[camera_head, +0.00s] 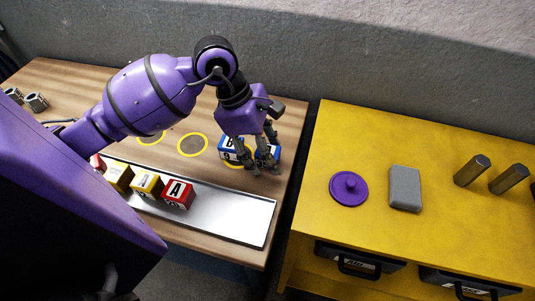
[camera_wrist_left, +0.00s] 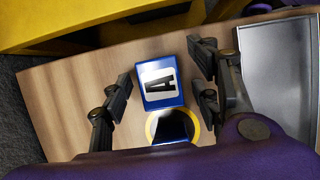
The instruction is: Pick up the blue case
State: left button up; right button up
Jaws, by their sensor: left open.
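Two blue cases are on the wooden table near its right edge. One blue case (camera_head: 229,146) shows a white face with a B in the head view. The other blue case (camera_head: 272,152) is partly hidden by my left gripper (camera_head: 260,165). In the left wrist view, a blue case with a black A on white (camera_wrist_left: 155,92) lies between the open fingers of my left gripper (camera_wrist_left: 160,78), with a gap on each side. A dark, blue-edged case (camera_wrist_left: 174,127) lies below it in a yellow ring, partly cut off by my gripper body. My right gripper is not in view.
A metal tray (camera_head: 233,216) along the table front holds red and yellow lettered cases (camera_head: 147,184).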

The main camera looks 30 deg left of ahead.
pick_arm(q)
jog(key=shift+c, duration=0.2)
jog(key=c, duration=1.3)
jog(key=shift+r, duration=0.1)
